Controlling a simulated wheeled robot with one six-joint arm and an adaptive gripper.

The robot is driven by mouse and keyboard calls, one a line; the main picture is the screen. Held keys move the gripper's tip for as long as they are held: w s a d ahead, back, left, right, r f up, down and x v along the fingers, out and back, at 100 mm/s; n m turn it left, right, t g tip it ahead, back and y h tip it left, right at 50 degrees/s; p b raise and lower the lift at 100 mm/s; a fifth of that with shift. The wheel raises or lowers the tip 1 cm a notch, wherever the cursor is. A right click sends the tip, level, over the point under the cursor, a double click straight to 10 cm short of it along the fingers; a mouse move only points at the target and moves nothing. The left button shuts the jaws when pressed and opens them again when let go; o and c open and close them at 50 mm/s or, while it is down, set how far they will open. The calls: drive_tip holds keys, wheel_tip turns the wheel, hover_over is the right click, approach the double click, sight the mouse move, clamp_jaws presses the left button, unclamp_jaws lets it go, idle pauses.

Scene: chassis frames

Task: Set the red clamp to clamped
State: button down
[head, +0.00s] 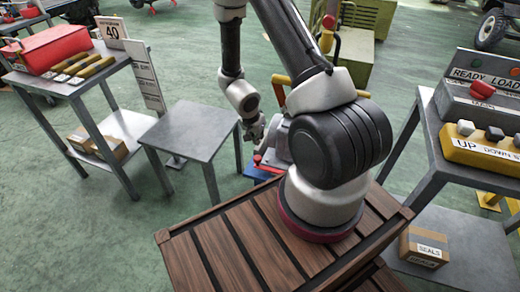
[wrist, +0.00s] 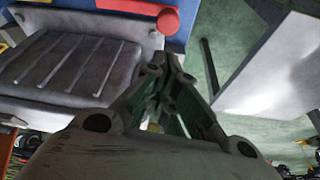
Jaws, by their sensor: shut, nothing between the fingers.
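The red clamp (wrist: 140,9) shows in the wrist view as a red bar with a rounded end at the top, above a grey ribbed block (wrist: 75,62) and beside a blue surface (wrist: 182,35). In the head view a small red part (head: 257,158) shows beside my arm, with a blue base (head: 255,172) below it; my arm hides the rest. My gripper (wrist: 172,68) is shut and empty, its fingertips just below and apart from the red end in the picture. In the head view my gripper (head: 256,135) is small and partly hidden. I cannot tell whether the clamp is clamped.
A bare grey table (head: 195,130) stands left of my arm. A shelf at the left holds a red toolbox (head: 50,47). At the right, a bench carries a yellow button panel (head: 480,148) and a grey panel with a red handle. Green floor (head: 60,230) is open at the lower left.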

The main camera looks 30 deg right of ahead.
drive_tip(key=x, duration=1)
